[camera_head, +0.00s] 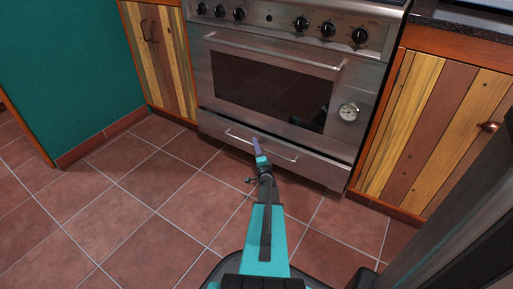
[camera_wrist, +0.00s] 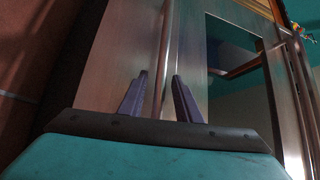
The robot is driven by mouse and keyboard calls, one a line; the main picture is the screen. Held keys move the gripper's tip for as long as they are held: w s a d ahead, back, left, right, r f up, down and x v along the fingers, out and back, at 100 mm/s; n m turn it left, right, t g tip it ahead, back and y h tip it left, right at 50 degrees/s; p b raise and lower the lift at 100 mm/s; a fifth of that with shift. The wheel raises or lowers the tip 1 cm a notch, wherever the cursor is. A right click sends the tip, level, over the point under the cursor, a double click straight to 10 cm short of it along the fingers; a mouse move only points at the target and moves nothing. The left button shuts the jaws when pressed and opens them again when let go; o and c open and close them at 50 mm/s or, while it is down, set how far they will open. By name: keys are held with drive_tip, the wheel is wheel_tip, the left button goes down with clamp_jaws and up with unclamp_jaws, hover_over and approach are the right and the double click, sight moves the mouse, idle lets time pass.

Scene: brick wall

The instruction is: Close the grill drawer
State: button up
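The grill drawer (camera_head: 225,127) is the low steel front under the oven door, with a thin bar handle (camera_head: 285,154). A dark line runs along its top edge; it looks close to flush with the oven, but I cannot tell exactly how far it is out. My gripper (camera_head: 257,143) is at the middle of the drawer front, by the handle. In the wrist view my gripper (camera_wrist: 160,85) has its two purple fingers apart, with the handle bar (camera_wrist: 165,50) appearing between them. I cannot tell whether the fingers touch the bar.
The oven door (camera_head: 270,85) above is shut, with a long handle (camera_head: 270,52), a round dial and several black knobs. Wooden cabinets stand left (camera_head: 165,60) and right (camera_head: 425,120). The tiled floor (camera_head: 130,210) in front is clear at the left.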

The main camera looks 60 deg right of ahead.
sight(261, 142)
clamp_jaws()
drive_tip(key=shift+d+p, duration=1.05)
drive_tip(key=shift+d, duration=1.1)
unclamp_jaws()
drive_tip(key=shift+f, duration=0.1)
